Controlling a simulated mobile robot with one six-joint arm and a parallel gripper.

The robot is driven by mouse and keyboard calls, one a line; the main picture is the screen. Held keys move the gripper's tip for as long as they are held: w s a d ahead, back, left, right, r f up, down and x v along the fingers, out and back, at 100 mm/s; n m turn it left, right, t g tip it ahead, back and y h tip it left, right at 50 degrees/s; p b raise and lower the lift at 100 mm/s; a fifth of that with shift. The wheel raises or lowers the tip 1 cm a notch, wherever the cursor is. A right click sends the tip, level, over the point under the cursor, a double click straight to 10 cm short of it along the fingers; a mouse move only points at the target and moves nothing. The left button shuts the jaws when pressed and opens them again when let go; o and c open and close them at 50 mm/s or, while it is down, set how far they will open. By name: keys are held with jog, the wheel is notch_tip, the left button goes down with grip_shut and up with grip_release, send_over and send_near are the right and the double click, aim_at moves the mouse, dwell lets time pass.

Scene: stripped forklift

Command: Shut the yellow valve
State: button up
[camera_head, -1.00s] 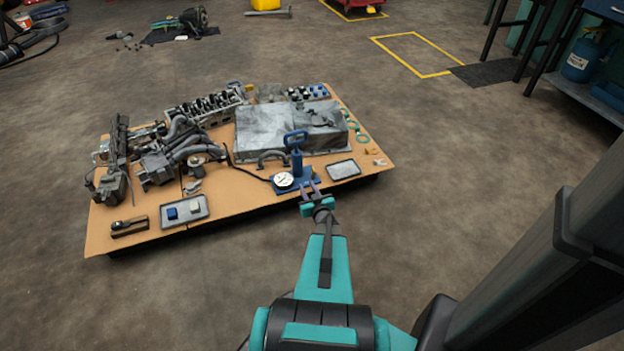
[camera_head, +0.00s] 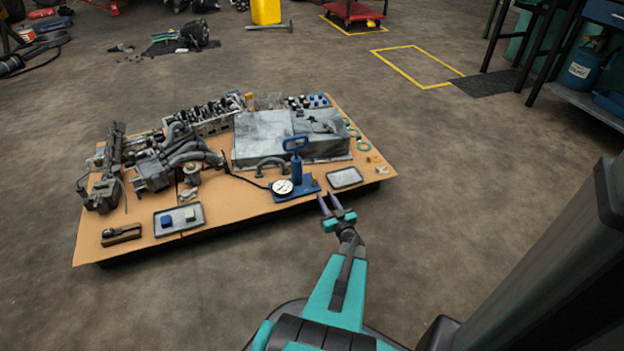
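A blue hand pump (camera_head: 296,166) with a loop handle stands on a blue base near the front edge of a board. A round white gauge (camera_head: 283,187) sits at its left end. A tiny yellowish part (camera_head: 315,182) shows at the right end of the base. It may be the yellow valve, but it is too small to tell its shape or whether it is shut. My gripper (camera_head: 327,196) is in front of the board, just below and right of the pump base in the picture. Its two fingers are apart with nothing between them.
The brown board (camera_head: 240,205) carries a grey metal cover (camera_head: 265,135), engine parts at the left, a small grey tray (camera_head: 345,177) right of the pump, and a tray with two small blocks (camera_head: 178,219). Small brass-coloured pieces (camera_head: 376,159) lie at the right.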

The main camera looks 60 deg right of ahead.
aim_at(315, 180)
jog(key=b+x, duration=0.4)
jog(key=x, duration=0.8)
jog(key=shift+s+f, duration=0.1)
jog(key=shift+f, duration=0.05)
jog(key=shift+b+x, duration=0.3)
jog(key=shift+x, duration=0.7)
grip_shut()
jog(key=shift+a, duration=0.5)
jog(key=shift+d, duration=0.35)
